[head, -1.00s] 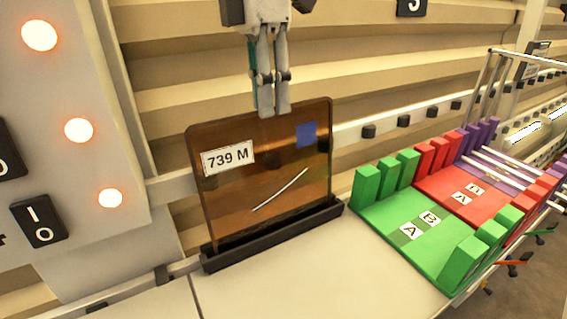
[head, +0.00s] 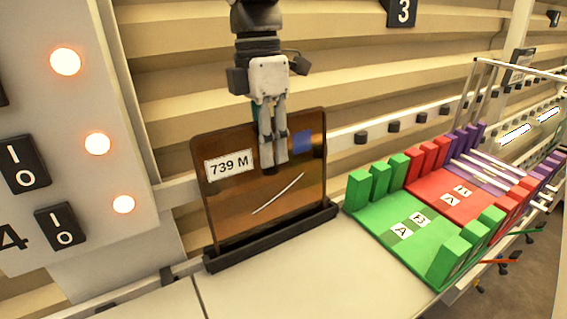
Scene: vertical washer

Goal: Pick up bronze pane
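The bronze pane (head: 232,208) stands upright, leaning slightly back, in a black slotted base (head: 270,234) on the light bench. It carries a white "739 M" label, a blue square and a pale diagonal streak. My gripper (head: 273,162) points down over the pane's top edge, right of the label. Its grey front finger overlaps the upper part of the pane's face. A teal part shows just above the top edge behind it, and anything lower is hidden by the pane. Whether the fingers touch the glass cannot be told.
Green and red slotted racks (head: 405,228) stand to the right, with a purple one behind. A panel (head: 85,190) with lit orange lamps and black switches rises at left. A rail with black knobs (head: 361,137) runs behind. The bench in front is clear.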

